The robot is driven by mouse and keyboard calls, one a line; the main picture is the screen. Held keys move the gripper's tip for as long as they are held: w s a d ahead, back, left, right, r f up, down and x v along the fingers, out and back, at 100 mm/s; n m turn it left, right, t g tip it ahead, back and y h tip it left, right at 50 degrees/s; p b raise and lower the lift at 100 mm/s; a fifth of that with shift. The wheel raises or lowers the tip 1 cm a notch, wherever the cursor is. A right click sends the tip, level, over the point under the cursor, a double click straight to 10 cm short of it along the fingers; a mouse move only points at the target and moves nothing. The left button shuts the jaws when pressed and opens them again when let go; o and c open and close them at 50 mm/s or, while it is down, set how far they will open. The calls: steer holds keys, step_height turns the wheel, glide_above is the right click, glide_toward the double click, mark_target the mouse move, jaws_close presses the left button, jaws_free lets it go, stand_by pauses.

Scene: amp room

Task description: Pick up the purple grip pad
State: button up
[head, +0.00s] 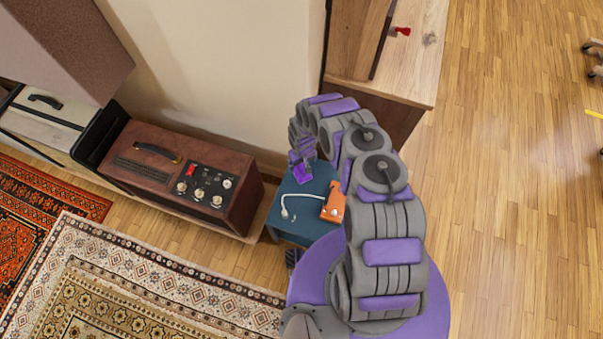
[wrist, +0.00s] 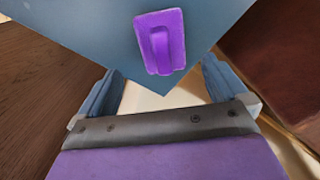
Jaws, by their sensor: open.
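The purple grip pad (wrist: 160,42) lies on a blue-grey stool top (wrist: 90,35), near one corner of it, in the wrist view. It is a flat rounded rectangle with a raised handle along its middle. In the head view a small purple patch (head: 301,173) shows right at the end of my arm, at the far side of the stool. My gripper (wrist: 160,88) is open, with its two fingers apart and nothing between them. The pad lies just beyond the fingertips, roughly centred between them.
On the same stool (head: 290,228) lie an orange device (head: 334,202) and a white cable (head: 300,198). A brown amplifier (head: 180,180) stands to the left, a wooden cabinet (head: 400,55) behind on the right.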

mark_target(302, 169)
steer(key=shift+w+f, duration=0.1)
steer(key=shift+f, duration=0.55)
steer(key=f+b, duration=0.1)
steer(key=f, duration=0.1)
steer(key=s+f+b, duration=0.1)
steer(key=f, duration=0.1)
steer(key=shift+a+f, duration=0.1)
steer(key=shift+f, duration=0.6)
steer(key=shift+r, duration=0.1)
steer(key=shift+c, duration=0.2)
steer(key=c, duration=1.2)
step_height(302, 169, up, 10)
steer(key=p, duration=0.2)
steer(key=shift+p, duration=0.3)
